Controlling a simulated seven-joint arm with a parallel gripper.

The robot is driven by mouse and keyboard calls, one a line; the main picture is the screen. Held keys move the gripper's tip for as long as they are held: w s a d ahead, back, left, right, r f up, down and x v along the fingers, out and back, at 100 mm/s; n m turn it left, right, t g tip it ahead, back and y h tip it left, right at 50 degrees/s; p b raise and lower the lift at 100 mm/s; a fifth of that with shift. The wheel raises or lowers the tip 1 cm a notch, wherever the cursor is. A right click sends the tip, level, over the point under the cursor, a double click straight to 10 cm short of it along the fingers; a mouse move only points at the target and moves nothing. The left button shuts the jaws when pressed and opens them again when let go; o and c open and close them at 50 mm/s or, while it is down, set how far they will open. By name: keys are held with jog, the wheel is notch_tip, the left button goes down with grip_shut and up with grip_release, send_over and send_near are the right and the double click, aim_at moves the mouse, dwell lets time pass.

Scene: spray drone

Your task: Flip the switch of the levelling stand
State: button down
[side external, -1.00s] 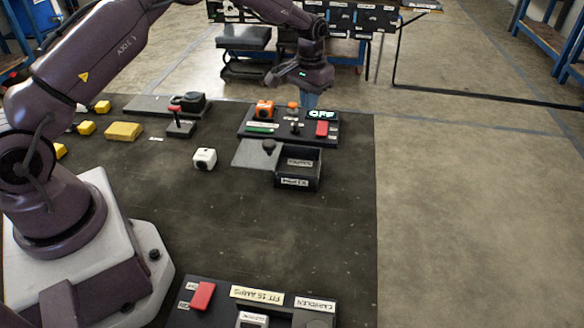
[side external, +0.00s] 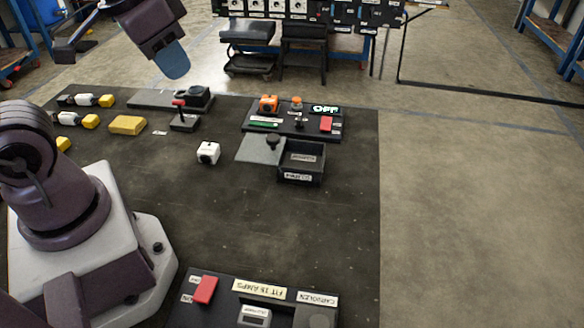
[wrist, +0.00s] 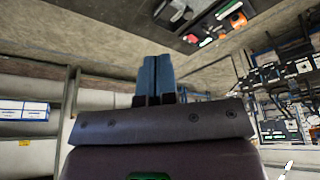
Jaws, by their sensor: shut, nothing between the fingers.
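Several switches show in the side view, and I cannot tell by label which belongs to the levelling stand. A black panel at the back with a lit OFF sign (side external: 325,109) carries a red rocker switch (side external: 326,124). A second panel at the front carries another red rocker switch (side external: 205,289). A small dark base with a red-topped lever (side external: 179,108) stands left of the back panel. My gripper (side external: 174,66) is high above the table's back left, apart from everything. Its blue fingers are shut and empty in the wrist view (wrist: 157,76).
An open black box (side external: 301,164) with a grey plate (side external: 259,149) beside it is in front of the back panel. A white cube (side external: 208,153) and a yellow block (side external: 127,125) lie on the dark table (side external: 290,230).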

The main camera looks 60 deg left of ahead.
jog(key=shift+s+d+r+t, duration=0.15)
jog(key=shift+s+r+t, duration=0.25)
jog(key=shift+r, duration=0.2)
jog(key=shift+s+d+r+t, duration=0.15)
jog(key=shift+s+r+t, duration=0.25)
jog(key=shift+r, duration=0.2)
jog(key=w+a+f+n+g+y, duration=0.1)
jog(key=w+a+f+n, duration=0.2)
jog(key=w, duration=0.9)
jog(key=w+a+f+n+y, duration=0.1)
jog(key=w+a+f+n, duration=0.2)
jog(key=w+f, duration=0.6)
jog(key=w+a+f+n+g, duration=0.1)
jog(key=w+f, duration=0.5)
jog(key=w, duration=0.9)
jog(key=shift+w+a+n+g+y, duration=0.2)
jog(key=shift+a+n+g+y, duration=0.15)
jog(key=shift+a+n, duration=0.65)
